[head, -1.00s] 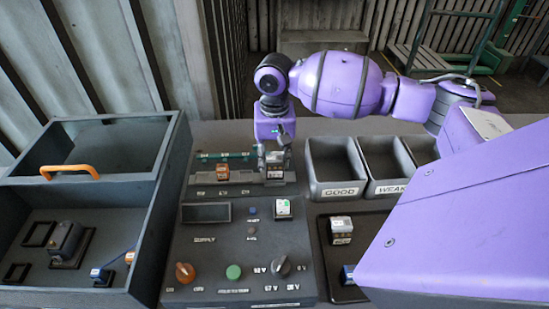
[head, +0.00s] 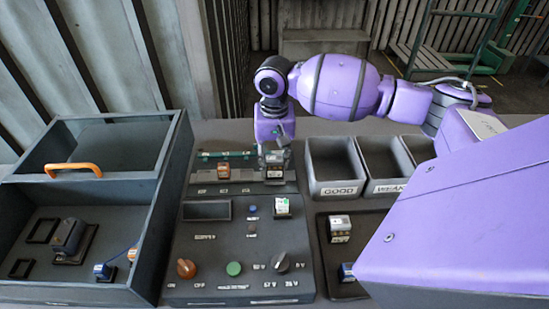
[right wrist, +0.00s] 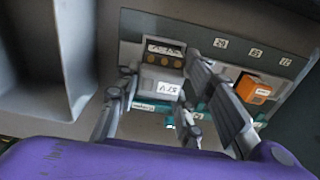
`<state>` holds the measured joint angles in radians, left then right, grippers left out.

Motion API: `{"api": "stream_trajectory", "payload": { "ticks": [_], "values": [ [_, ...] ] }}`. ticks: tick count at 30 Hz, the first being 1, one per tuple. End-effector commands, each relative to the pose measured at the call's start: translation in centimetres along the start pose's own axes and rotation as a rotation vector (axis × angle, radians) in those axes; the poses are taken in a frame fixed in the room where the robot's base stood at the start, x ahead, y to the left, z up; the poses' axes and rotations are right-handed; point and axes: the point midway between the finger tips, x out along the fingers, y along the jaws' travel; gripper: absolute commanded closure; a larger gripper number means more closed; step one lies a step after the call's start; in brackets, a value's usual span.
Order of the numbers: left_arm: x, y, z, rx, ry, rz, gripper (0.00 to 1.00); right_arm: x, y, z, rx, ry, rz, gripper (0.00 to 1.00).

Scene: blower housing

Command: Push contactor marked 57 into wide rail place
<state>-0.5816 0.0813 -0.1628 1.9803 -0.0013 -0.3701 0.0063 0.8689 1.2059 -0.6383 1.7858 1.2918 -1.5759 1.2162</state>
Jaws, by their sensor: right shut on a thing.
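My right gripper (head: 273,158) points down at the right end of the rail panel (head: 205,187) behind the control box. It is shut on a grey contactor (right wrist: 162,80), whose white label in the right wrist view looks like 57, upside down. One finger stands on each side of it. In the head view the contactor (head: 274,173) is partly hidden by the fingers and sits at the rail's right place. I cannot tell whether it is fully seated. An orange block (head: 223,172) stands on the rail to its left, also in the right wrist view (right wrist: 253,90).
The control box (head: 240,250) with knobs and a green button is in front, with a white-topped part (head: 282,207) on it. Bins marked GOOD (head: 335,168) and WEAK (head: 384,165) stand right. A dark tray (head: 325,262) holds another contactor (head: 340,227). A large crate (head: 150,215) stands left.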

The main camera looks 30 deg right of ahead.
Motion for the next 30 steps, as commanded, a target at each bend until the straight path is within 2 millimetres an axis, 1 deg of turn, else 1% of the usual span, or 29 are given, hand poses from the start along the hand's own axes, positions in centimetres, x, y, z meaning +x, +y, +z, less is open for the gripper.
{"api": "stream_trajectory", "payload": {
  "ticks": [8, 29, 30],
  "values": [
    [0.0, 0.0, 0.0, 0.000, 0.001, 0.001, 0.83, 0.0, 0.0, 0.0, 0.000, 0.001, -0.001, 0.87],
    [0.0, 0.1, -0.2, 0.000, 0.004, 0.001, 0.83, 1.4, 0.0, 0.0, 0.001, 0.001, -0.001, 0.87],
    [0.0, 0.1, -0.2, 0.000, 0.004, 0.001, 0.83, 1.3, 0.0, -0.1, 0.001, 0.002, -0.001, 0.61]
  ]
}}
